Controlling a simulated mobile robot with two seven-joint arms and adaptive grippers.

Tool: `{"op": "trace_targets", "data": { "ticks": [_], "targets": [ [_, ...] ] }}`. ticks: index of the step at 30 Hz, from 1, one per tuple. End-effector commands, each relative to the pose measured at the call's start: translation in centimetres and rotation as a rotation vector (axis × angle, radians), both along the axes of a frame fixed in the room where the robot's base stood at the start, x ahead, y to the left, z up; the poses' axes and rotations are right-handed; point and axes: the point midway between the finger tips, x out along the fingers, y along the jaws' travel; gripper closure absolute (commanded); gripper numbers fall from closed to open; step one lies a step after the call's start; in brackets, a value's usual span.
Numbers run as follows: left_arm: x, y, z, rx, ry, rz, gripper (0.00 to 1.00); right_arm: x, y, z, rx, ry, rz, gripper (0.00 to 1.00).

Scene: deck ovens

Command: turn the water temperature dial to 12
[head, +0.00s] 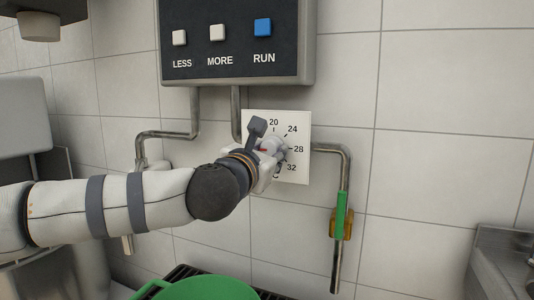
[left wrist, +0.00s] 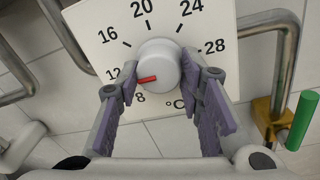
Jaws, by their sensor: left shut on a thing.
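The water temperature dial is a round white knob (left wrist: 158,66) on a square white plate (head: 300,120) marked in °C. In the left wrist view its red pointer lies between 8 and 12, nearer the 12. My left gripper (head: 268,150) is at the plate in the head view, and its fingers close on both sides of the knob. In the head view the gripper hides the plate's low numbers and most of the knob. My right gripper is not in view.
A dark panel (head: 237,85) with LESS, MORE and RUN buttons hangs above the dial. Metal pipes run beside the plate; the right one (head: 346,165) has a green-handled valve (head: 340,215). The tiled wall at right is clear.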

Motion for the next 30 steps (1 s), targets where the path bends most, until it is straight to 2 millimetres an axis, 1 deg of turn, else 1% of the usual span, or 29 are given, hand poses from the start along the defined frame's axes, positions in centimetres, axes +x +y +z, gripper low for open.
{"op": "trace_targets", "data": {
  "ticks": [1, 7, 8, 9, 10, 18, 20, 23, 30],
  "targets": [
    [0.0, 0.0, 0.3, -0.001, -0.004, 0.0, 0.94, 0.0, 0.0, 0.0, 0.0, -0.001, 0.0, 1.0],
    [0.0, 0.0, 0.3, -0.001, -0.005, -0.001, 0.94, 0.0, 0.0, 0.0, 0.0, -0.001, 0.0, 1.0],
    [0.0, 0.0, 0.3, -0.001, -0.005, -0.001, 0.59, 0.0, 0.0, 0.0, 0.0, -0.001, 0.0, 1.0],
    [0.0, 0.0, 0.3, 0.0, -0.005, -0.001, 0.5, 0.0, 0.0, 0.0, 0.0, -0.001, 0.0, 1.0],
    [0.0, 0.0, 0.3, 0.0, -0.005, -0.001, 0.46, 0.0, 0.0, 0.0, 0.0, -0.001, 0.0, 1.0],
    [0.0, 0.0, 0.1, 0.001, -0.003, 0.0, 0.46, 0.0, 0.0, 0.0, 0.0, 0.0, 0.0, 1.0],
    [-0.3, 0.1, 0.1, 0.001, -0.002, -0.001, 0.46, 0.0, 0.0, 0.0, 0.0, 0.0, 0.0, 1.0],
    [-1.9, 0.6, 0.1, 0.001, -0.003, -0.003, 0.46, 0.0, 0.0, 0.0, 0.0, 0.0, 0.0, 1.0],
    [-8.0, 2.6, 0.2, 0.001, -0.004, -0.002, 0.46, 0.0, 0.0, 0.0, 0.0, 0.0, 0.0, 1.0]
  ]
}}
